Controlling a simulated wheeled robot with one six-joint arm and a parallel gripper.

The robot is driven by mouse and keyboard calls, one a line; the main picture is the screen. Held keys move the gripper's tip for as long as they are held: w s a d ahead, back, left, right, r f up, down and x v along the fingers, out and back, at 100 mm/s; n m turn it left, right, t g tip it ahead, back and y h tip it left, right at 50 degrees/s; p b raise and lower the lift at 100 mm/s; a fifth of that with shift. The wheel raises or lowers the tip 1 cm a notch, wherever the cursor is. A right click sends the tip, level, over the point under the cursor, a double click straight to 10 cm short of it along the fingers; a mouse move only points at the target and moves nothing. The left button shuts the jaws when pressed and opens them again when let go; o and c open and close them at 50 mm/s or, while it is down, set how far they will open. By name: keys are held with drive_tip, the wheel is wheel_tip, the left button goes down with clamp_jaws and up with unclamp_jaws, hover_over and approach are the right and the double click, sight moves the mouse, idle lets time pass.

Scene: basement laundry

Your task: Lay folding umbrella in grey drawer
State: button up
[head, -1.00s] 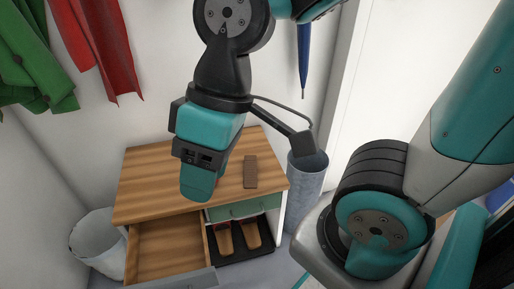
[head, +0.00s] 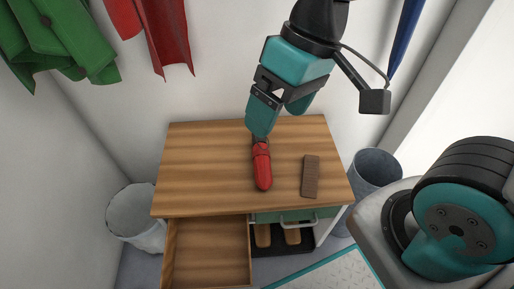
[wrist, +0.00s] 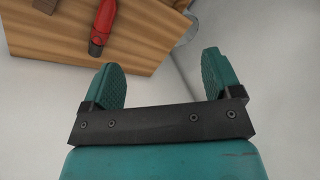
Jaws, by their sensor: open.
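My gripper (head: 280,116) is open and empty, above the back of the cabinet top. In the head view one fingertip appears just behind the umbrella's dark end; in the wrist view the umbrella lies beyond and left of the middle between the fingers (wrist: 165,72), apart from them. The drawer (head: 206,255) at lower left is pulled out and looks empty; its front is cut off.
A brown block (head: 311,176) lies on the cabinet top (head: 205,165) right of the umbrella. A green drawer (head: 285,214) is shut, above a shelf with shoes. Bins stand on both sides, the left one white (head: 135,215). Red and green coats and a blue umbrella hang behind.

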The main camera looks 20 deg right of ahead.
drive_tip(key=w+d+f+m+h, duration=0.1)
drive_tip(key=w+f+m, duration=0.35)
drive_tip(key=w, duration=0.35)
drive_tip(key=m+h+b, duration=0.1)
drive_tip(key=m+h, duration=0.1)
drive_tip(key=m, duration=0.2)
hover_over(261, 153)
wheel_tip(261, 153, down, 10)
drive_tip(key=r, duration=0.1)
drive_tip(key=shift+h, duration=0.3)
wheel_tip(261, 153, down, 12)
drive_tip(key=b, duration=0.5)
drive_tip(key=shift+w+d, duration=0.1)
drive_tip(key=shift+f+b, duration=1.75)
drive_tip(key=shift+f, duration=1.4)
drive_tip(key=shift+r, duration=0.15)
drive_tip(key=c, duration=1.3)
